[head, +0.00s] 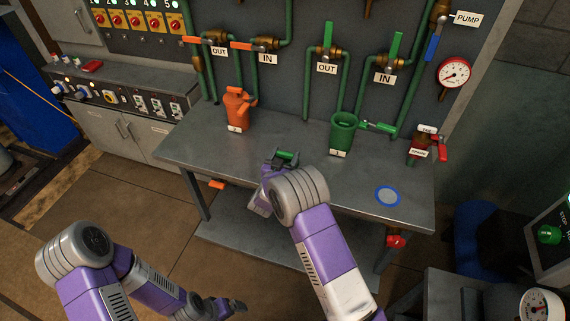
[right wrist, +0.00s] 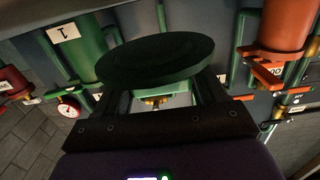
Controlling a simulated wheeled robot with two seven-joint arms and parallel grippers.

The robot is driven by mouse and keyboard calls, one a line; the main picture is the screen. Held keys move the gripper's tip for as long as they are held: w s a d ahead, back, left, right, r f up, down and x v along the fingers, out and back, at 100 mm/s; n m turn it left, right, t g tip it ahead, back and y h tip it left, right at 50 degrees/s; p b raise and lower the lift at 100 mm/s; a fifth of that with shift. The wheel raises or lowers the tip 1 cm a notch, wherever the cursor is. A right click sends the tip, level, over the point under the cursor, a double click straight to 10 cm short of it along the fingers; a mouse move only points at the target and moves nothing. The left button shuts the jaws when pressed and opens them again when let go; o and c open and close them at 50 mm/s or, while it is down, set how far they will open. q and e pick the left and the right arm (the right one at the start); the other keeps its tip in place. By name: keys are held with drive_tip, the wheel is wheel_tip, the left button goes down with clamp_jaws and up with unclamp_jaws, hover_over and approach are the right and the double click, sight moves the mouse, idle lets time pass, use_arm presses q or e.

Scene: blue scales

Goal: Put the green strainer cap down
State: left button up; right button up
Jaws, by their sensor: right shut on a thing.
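The green strainer cap (head: 288,154) is a dark green disc held in my right gripper (head: 281,160), above the front middle of the metal table (head: 300,180). In the right wrist view the cap (right wrist: 155,60) lies across the two fingers, which are shut on it. The green strainer body (head: 343,135) stands open-topped on the table, to the right of the cap and apart from it. It also shows in the right wrist view (right wrist: 75,45). My left gripper (head: 228,306) is low at the bottom of the head view, away from the table; its jaws are unclear.
An orange strainer (head: 239,112) stands at the table's back left. A blue-ringed disc (head: 387,195) marks the table's front right. A red valve (head: 422,150) is at the right end. Green pipes with levers line the back wall. The tabletop's front middle is bare.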

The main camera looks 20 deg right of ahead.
sight(285, 161)
drive_tip(key=shift+f+b, duration=0.3)
drive_tip(key=shift+f, duration=1.3)
drive_tip(key=shift+f, duration=0.1)
drive_tip(key=o, duration=1.4)
